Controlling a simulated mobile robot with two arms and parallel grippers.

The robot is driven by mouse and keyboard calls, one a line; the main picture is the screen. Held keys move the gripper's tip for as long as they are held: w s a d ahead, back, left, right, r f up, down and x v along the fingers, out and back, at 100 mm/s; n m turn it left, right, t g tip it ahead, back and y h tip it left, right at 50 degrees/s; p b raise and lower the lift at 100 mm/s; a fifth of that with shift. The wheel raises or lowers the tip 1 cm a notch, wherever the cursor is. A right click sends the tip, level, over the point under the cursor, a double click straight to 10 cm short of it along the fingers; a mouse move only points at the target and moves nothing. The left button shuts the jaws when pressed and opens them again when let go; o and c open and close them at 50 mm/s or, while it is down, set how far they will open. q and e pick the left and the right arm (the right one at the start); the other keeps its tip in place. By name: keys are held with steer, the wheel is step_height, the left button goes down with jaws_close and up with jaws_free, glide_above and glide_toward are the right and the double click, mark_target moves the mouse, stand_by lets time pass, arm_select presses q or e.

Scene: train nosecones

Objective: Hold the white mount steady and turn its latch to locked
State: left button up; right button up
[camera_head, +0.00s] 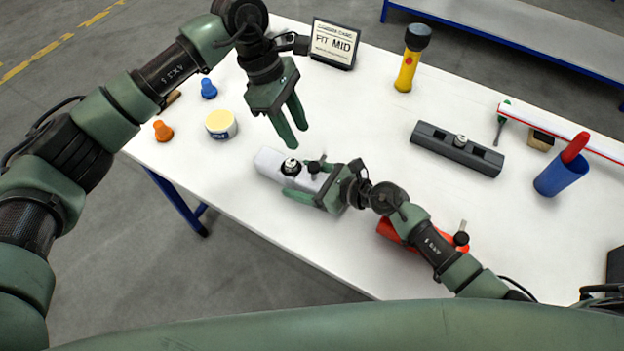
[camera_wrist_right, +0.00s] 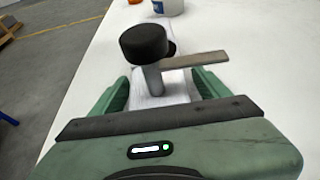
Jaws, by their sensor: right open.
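The white mount (camera_head: 268,160) lies on the table near its front left edge. A round metal fitting with a black top stands on it, and a small black knob (camera_head: 314,166) is beside that. In the right wrist view the black knob (camera_wrist_right: 144,42) is on a grey post with a flat metal lever, the latch (camera_wrist_right: 194,60), pointing right. My right gripper (camera_head: 305,187) is open, its fingers on either side of the mount; contact cannot be told. My left gripper (camera_head: 293,130) hangs above and behind the mount, fingers apart and empty, pointing down.
A dark grey mount (camera_head: 456,150) lies to the right, and a red mount (camera_head: 392,233) is partly under my right arm. The table centre is clear.

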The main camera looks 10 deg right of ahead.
steer(key=c, duration=1.4)
arm_select(q)
steer(key=shift+o, duration=1.2)
arm_select(e)
steer(key=shift+c, duration=1.2)
arm_select(q)
steer(key=shift+o, duration=0.2)
steer(key=s+d+f+g+h, duration=0.2)
steer(key=s+h, duration=0.1)
steer(key=shift+d+f, duration=0.15)
steer(key=shift+f, duration=0.05)
steer(key=n+t+h, duration=0.7)
steer(key=h, duration=0.4)
glide_toward(314, 165)
steer(key=d, duration=0.3)
steer(key=w+d, duration=0.1)
steer(key=d, duration=0.5)
steer(key=shift+w+d+f, duration=0.2)
steer(key=shift+w+d, duration=0.15)
steer(key=shift+d, duration=0.05)
